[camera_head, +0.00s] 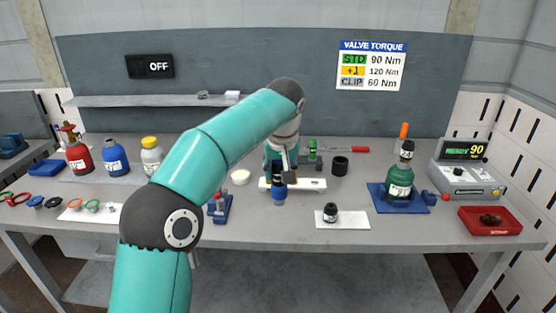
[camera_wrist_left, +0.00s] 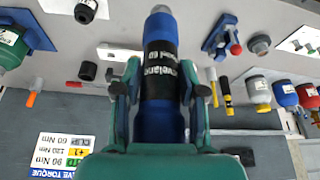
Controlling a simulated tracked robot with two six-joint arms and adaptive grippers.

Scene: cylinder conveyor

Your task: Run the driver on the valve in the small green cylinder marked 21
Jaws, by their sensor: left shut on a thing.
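My left gripper (camera_head: 279,176) is shut on a blue driver (camera_wrist_left: 162,75) with a black, white-lettered band and a grey tip. It holds the driver tip down over the middle of the table, and the driver also shows in the head view (camera_head: 278,196). A small green cylinder (camera_head: 399,190) with a dark valve top (camera_head: 407,150) stands upright on a blue stand (camera_head: 377,199) to the right, apart from the driver. Its label number is too small to read. The cylinder shows partly at the left edge of the wrist view (camera_wrist_left: 10,50). My right gripper is out of view.
A white holder (camera_head: 312,184) lies behind the driver. A black cap (camera_head: 331,213) sits on a white mat (camera_head: 356,221). A control box (camera_head: 466,181) reads READY 90, with a red tray (camera_head: 489,221) before it. Red (camera_head: 79,158), blue (camera_head: 115,157) and yellow-topped (camera_head: 151,156) cylinders stand left.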

